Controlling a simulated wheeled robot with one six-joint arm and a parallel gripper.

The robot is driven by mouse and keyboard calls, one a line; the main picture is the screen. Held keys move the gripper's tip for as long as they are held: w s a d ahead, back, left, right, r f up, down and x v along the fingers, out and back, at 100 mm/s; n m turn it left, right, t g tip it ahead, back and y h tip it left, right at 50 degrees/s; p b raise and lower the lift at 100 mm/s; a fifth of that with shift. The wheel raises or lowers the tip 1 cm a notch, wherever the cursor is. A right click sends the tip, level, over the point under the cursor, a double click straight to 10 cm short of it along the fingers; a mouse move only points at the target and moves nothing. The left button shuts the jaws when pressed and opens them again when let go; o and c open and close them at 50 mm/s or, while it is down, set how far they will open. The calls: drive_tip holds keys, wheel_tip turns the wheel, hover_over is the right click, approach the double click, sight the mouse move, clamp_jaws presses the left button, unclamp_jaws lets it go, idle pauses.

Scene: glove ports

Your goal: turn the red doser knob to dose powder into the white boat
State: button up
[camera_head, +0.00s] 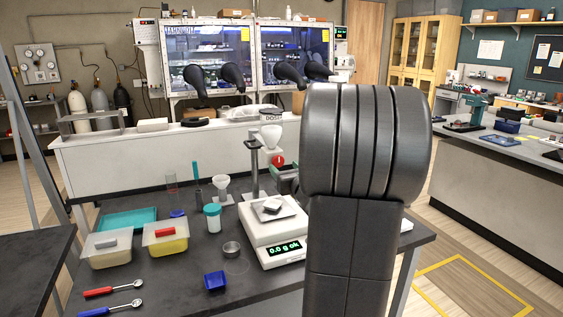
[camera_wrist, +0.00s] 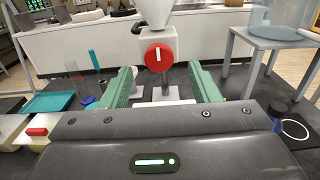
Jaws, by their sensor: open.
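The red doser knob (camera_head: 278,161) is on the front of the doser (camera_head: 271,133), below its white hopper on a grey stand. In the wrist view the red knob (camera_wrist: 159,57) faces me, its white mark close to upright. My gripper (camera_wrist: 162,78) is open, its two green fingers spread left and right of the knob, with nothing held. I cannot tell how far short of the knob the fingertips are. In the head view my arm hides most of the gripper. The small white boat (camera_head: 271,205) appears to sit on the balance (camera_head: 275,232), which reads 0.0 g ok.
A glovebox (camera_head: 245,60) stands behind. The bench front is partly clear.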

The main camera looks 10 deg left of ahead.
sight(279, 162)
drive_tip(key=shift+p+x, duration=0.3)
drive_tip(key=shift+x, duration=1.85)
drive_tip(key=shift+s, duration=0.1)
drive_tip(key=c, duration=1)
